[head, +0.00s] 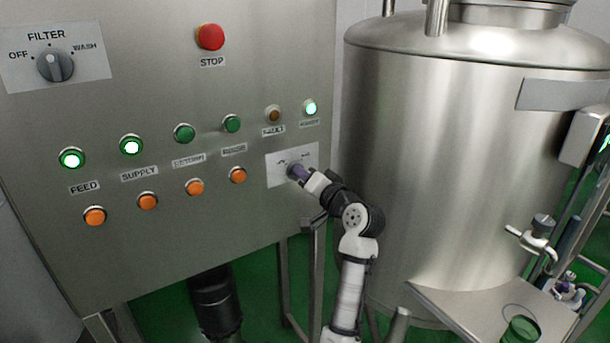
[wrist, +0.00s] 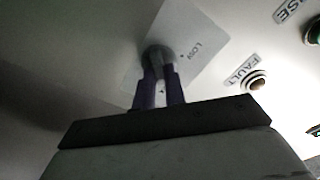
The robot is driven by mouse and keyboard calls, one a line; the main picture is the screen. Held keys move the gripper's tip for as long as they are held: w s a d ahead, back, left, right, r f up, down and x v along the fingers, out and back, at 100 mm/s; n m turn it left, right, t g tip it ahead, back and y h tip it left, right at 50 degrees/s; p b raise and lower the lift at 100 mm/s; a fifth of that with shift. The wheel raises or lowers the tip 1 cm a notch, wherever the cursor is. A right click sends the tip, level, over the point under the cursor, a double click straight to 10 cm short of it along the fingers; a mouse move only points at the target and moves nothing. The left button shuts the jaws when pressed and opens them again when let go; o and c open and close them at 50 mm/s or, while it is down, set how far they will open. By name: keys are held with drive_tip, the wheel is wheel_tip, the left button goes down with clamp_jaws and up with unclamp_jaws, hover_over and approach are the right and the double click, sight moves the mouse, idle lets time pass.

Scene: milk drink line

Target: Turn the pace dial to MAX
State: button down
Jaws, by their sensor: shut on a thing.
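The pace dial is a small round grey knob (wrist: 158,52) on a pale plate (head: 274,178) at the lower right of the steel control panel. In the wrist view, a LOW label (wrist: 196,49) shows beside the knob. The other labels on the plate are too small or hidden to read. My gripper (head: 299,172) reaches the plate from the right. Its two purple fingers (wrist: 158,85) are shut on the dial's grip, one on each side. In the head view they hide most of the knob, and its pointer direction cannot be told.
A FAULT lamp (wrist: 256,84) is close to the dial. Orange buttons (head: 238,175), green buttons (head: 232,123) and a red STOP button (head: 210,37) project from the panel. A FILTER knob (head: 55,65) is upper left. A large steel tank (head: 450,150) stands right of my arm.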

drive_tip(key=shift+f, duration=0.1)
drive_tip(key=c, duration=1.5)
unclamp_jaws()
drive_tip(key=shift+o, duration=0.2)
drive_tip(key=b+v, duration=0.4)
drive_tip(key=v, duration=1)
drive_tip(key=shift+w, duration=0.1)
